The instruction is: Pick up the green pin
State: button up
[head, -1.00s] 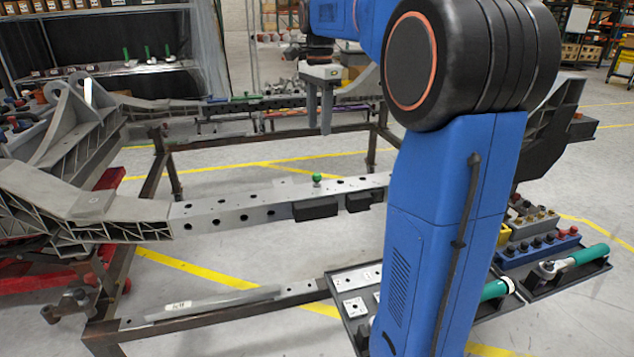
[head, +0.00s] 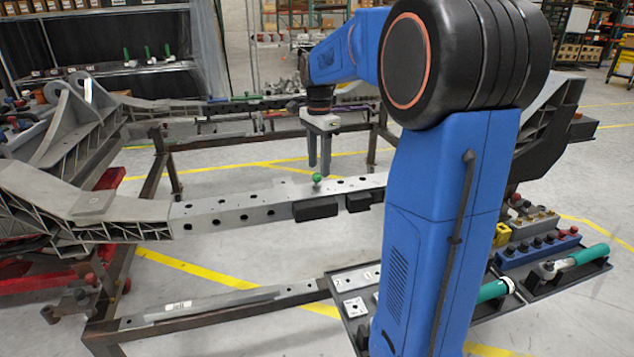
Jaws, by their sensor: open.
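The green pin (head: 317,179) stands upright on the top face of the grey cross beam (head: 240,211), with its round green head showing. My gripper (head: 320,172) points down with its two grey fingers. Its fingertips look just behind or above the pin's head in the head view, and the gripper is open. I cannot tell the exact depth gap between fingertips and pin. The pin's lower part is not visible.
Black blocks (head: 316,210) are fixed to the beam's front side. Large grey chassis brackets (head: 75,200) stand at the left. A black tray (head: 345,318) with metal plates and a tray with green-handled tools (head: 580,256) are at lower right. Space above the beam's left part is clear.

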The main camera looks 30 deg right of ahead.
jog(key=shift+w+f, duration=0.15)
jog(key=shift+f, duration=1.05)
jog(key=shift+w+f, duration=0.15)
jog(key=shift+f, duration=1)
jog(key=shift+c, duration=0.4)
grip_shut()
jog(key=shift+r, duration=0.15)
notch_tip(320, 180, up, 10)
jog(key=shift+f, duration=0.1)
notch_tip(320, 180, up, 6)
send_over(317, 173)
jog(key=shift+s, duration=0.1)
